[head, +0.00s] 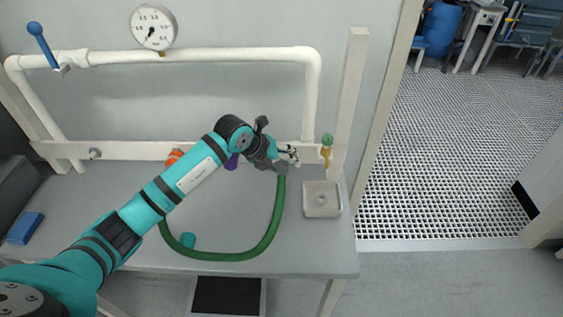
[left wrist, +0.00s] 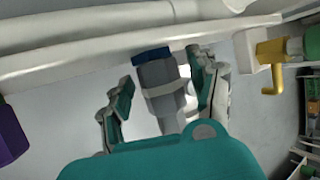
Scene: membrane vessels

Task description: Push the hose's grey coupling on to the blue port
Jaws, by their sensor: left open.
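The green hose (head: 262,245) lies in a loop on the bench, and its right end rises to the grey coupling (head: 282,169). In the left wrist view the grey coupling (left wrist: 163,90) is upright, its top against the blue port (left wrist: 152,54) on the white rail. How far it sits on the port I cannot tell. In the head view my gripper hides the blue port. My left gripper (head: 292,155) is open; in the left wrist view its fingers (left wrist: 162,88) stand on both sides of the coupling, with gaps visible. My right gripper is out of view.
The purple port (head: 232,161), orange port (head: 174,156) and a grey port (head: 95,152) are left along the rail. A brass tap (head: 326,154) and small sink (head: 322,208) are at right.

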